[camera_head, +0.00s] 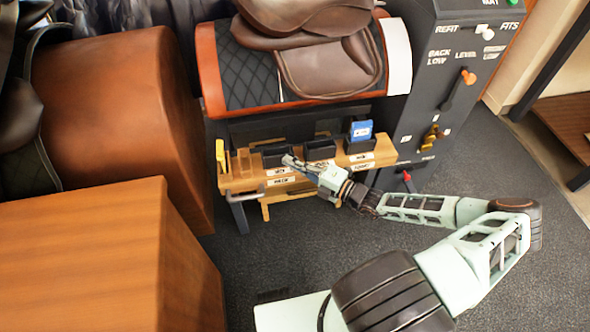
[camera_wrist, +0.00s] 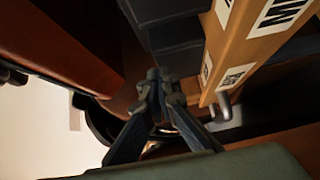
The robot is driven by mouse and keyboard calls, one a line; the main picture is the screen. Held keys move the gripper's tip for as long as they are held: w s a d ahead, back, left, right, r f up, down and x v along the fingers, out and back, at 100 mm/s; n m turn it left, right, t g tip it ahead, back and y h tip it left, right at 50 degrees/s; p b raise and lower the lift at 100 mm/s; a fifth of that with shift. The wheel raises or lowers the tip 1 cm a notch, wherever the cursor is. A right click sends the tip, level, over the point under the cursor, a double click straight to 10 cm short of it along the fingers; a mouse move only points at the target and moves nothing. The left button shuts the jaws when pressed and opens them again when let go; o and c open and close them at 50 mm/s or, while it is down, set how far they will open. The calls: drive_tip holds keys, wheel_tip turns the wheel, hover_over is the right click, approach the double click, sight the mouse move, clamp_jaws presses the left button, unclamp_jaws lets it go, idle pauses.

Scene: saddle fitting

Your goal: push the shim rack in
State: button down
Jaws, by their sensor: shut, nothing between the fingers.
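The shim rack (camera_head: 240,184) is a light wooden tray with a labelled front edge and black bins, below the saddle stand in the head view. A blue-and-white item (camera_head: 361,130) stands in its right bin. In the wrist view its labelled wooden edge (camera_wrist: 232,55) and a dark bin (camera_wrist: 180,47) are near the top. A metal handle (camera_wrist: 222,108) shows at that edge. My gripper (camera_head: 287,159) is shut and empty near the rack's left bin. In the wrist view the closed fingertips (camera_wrist: 157,80) lie left of the wooden edge. I cannot tell whether they touch it.
The brown saddle (camera_head: 330,65) rests on its stand above the rack. A grey control panel (camera_head: 440,85) with levers stands to the right. A large brown leather form (camera_head: 110,100) and a wooden box (camera_head: 90,250) stand left. Dark carpet is open in front of the rack.

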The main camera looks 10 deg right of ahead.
sight(289, 150)
drive_tip(key=shift+w, duration=0.1)
drive_tip(key=w+b, duration=0.1)
drive_tip(key=w, duration=0.2)
drive_tip(key=shift+w+f, duration=0.1)
drive_tip(key=shift+w, duration=0.65)
drive_tip(key=shift+w+d+r, duration=0.1)
drive_tip(key=shift+w+r, duration=0.05)
drive_tip(key=shift+r, duration=0.15)
